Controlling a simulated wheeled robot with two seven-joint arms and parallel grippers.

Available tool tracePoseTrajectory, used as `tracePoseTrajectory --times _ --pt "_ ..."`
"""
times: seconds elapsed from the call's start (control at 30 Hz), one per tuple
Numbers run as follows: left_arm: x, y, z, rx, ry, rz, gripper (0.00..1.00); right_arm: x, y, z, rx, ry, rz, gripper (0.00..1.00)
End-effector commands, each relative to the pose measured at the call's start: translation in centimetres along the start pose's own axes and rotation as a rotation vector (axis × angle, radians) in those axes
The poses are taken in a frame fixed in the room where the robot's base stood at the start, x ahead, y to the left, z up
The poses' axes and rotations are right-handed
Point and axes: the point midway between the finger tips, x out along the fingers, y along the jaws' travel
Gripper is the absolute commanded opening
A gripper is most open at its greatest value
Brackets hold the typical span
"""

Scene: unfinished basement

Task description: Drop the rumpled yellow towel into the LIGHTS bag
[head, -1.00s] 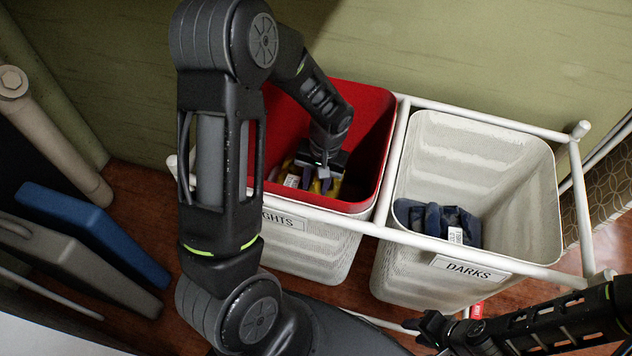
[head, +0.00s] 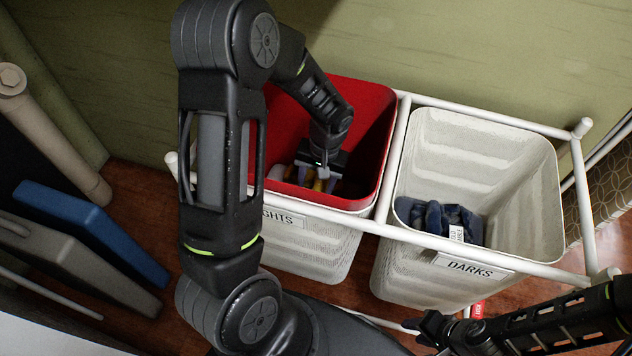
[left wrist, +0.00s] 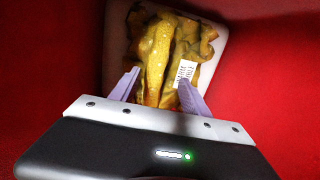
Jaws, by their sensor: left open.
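The rumpled yellow towel (left wrist: 155,55), with a white printed tag, lies at the pale bottom of the red-lined LIGHTS bag (head: 314,242) in the left wrist view. In the head view only a bit of yellow shows past my gripper. My left gripper (head: 320,178) reaches down inside this bag. In the left wrist view the lilac fingers of the left gripper (left wrist: 159,77) are spread apart, with the towel beyond and between them; I see no grip on it. My right gripper (head: 424,326) is in front of the DARKS bag, its jaws unclear.
The DARKS bag (head: 478,150) stands to the right with dark blue cloth (head: 436,218) inside. A white tube frame (head: 398,150) surrounds both bags. Blue (head: 90,226) and grey (head: 70,262) panels stand at the left. A green wall (head: 480,50) is behind.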

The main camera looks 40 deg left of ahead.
Motion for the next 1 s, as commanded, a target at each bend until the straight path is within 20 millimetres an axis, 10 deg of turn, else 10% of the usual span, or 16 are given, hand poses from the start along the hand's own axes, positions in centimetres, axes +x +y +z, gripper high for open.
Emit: tracePoseTrajectory --times 0.7,1.0 --pt "-11.7 -0.1 0.0 -0.001 0.004 0.002 0.55 -2.5 -1.0 0.0 0.000 0.000 0.000 0.36" --pt "-13.2 -0.1 0.1 0.000 0.000 0.000 0.55 -2.6 -1.0 0.0 0.000 0.000 0.000 0.36"
